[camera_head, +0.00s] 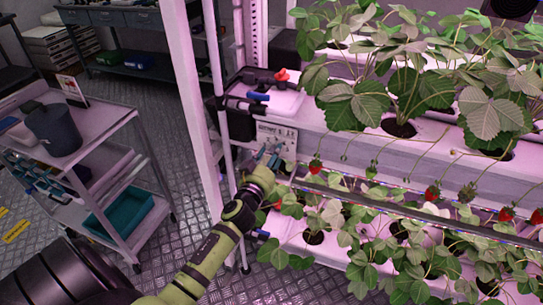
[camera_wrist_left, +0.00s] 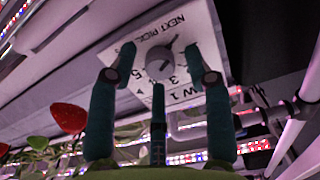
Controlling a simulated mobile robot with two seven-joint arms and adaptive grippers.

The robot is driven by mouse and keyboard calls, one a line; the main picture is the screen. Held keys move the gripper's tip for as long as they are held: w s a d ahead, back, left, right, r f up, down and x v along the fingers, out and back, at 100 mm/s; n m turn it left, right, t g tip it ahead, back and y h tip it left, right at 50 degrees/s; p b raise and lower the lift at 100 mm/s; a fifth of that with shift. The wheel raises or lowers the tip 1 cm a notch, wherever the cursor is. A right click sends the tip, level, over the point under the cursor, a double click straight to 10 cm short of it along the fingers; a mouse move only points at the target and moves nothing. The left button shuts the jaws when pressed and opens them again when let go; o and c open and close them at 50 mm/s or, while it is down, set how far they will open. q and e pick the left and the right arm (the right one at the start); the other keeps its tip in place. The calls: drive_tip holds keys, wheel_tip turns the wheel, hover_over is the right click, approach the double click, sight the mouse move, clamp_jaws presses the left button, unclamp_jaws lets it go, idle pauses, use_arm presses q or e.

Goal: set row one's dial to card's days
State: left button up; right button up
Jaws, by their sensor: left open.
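A white plate (camera_wrist_left: 195,35) printed "NEXT PICK", with "W 1" readable at its lower edge, carries a round grey dial (camera_wrist_left: 160,63) with numbers around it. The plate also shows on the rack's end in the head view (camera_head: 277,133). My left gripper (camera_head: 268,157) is open in front of the plate. In the left wrist view its teal fingers (camera_wrist_left: 160,58) appear on both sides of the dial; I cannot tell whether they touch it. The dial's exact setting is hard to read. A small card (camera_head: 72,90) stands on the cart; its print is too small to read. My right gripper is out of view.
Strawberry plants (camera_head: 405,95) with hanging red berries fill the rack tiers to the right. A white post (camera_head: 190,100) stands left of my arm. The cart (camera_head: 98,118) holds a dark bucket (camera_head: 54,130) and a teal bin (camera_head: 122,213). Metal floor lies between cart and rack.

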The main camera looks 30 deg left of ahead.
use_arm(q)
clamp_jaws()
drive_tip(key=shift+m, duration=0.3)
drive_tip(key=shift+m, duration=7.6)
unclamp_jaws()
